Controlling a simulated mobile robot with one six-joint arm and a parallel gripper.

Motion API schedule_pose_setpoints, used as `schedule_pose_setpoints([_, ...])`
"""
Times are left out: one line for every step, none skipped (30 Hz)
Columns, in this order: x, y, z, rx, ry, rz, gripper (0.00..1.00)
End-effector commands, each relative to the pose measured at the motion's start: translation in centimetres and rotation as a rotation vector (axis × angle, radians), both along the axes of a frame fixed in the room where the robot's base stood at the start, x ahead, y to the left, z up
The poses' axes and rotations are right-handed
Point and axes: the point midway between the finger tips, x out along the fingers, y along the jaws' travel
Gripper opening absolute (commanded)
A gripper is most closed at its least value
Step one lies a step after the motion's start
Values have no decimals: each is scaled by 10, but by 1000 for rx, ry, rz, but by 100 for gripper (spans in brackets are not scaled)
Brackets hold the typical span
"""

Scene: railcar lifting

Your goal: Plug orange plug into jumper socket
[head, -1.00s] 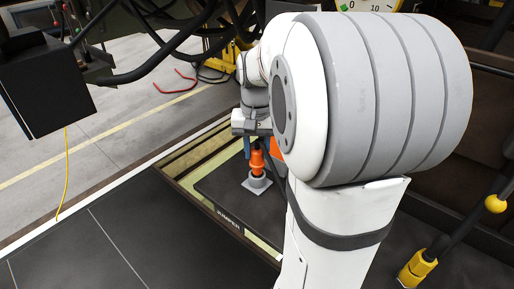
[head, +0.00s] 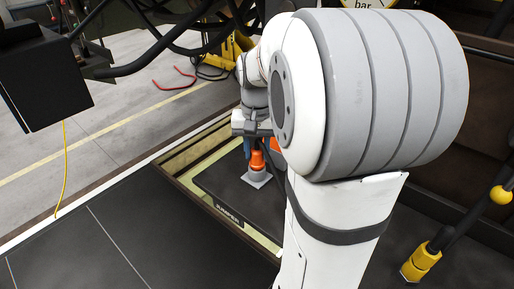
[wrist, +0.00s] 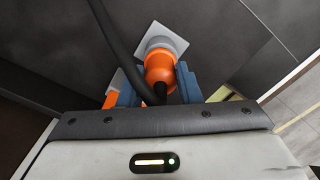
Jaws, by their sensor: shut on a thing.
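The orange plug (wrist: 160,68) sits between the blue fingers of my gripper (wrist: 158,80), which is shut on it. A black cable runs from the plug across the wrist view. The plug's front end meets the grey round jumper socket (wrist: 164,42) on a square light plate. Whether it is fully seated I cannot tell. In the head view the plug (head: 257,160) stands upright above the grey socket (head: 257,178), and my gripper (head: 258,146) is around its upper part, partly hidden by my arm.
The socket's plate lies on a dark panel (head: 215,185) with a pale yellowish border. A second orange piece (wrist: 111,98) shows beside the left finger. A yellow-ended bar (head: 420,262) stands at right. Black hoses hang at upper left.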

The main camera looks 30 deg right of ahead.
Motion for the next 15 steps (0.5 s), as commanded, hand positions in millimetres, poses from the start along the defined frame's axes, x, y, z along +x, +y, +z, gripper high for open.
schedule_pose_setpoints([0,0,-2,0,0,0,4])
schedule_pose_setpoints([0,0,-3,0,0,0,4])
schedule_pose_setpoints([0,0,-4,0,0,0,4])
schedule_pose_setpoints([0,0,-5,0,0,0,4])
schedule_pose_setpoints([0,0,-5,0,0,0,4])
schedule_pose_setpoints([0,0,-6,0,0,0,4])
schedule_pose_setpoints([0,0,-7,0,0,0,4])
schedule_pose_setpoints([0,0,-8,0,0,0,4])
schedule_pose_setpoints([0,0,-9,0,0,0,4])
schedule_pose_setpoints([0,0,-8,0,0,0,33])
schedule_pose_setpoints([0,0,-7,0,0,0,36])
schedule_pose_setpoints([0,0,-7,0,0,0,39])
schedule_pose_setpoints([0,0,-7,0,0,0,42])
schedule_pose_setpoints([0,0,-7,0,0,0,44])
schedule_pose_setpoints([0,0,-7,0,0,0,47])
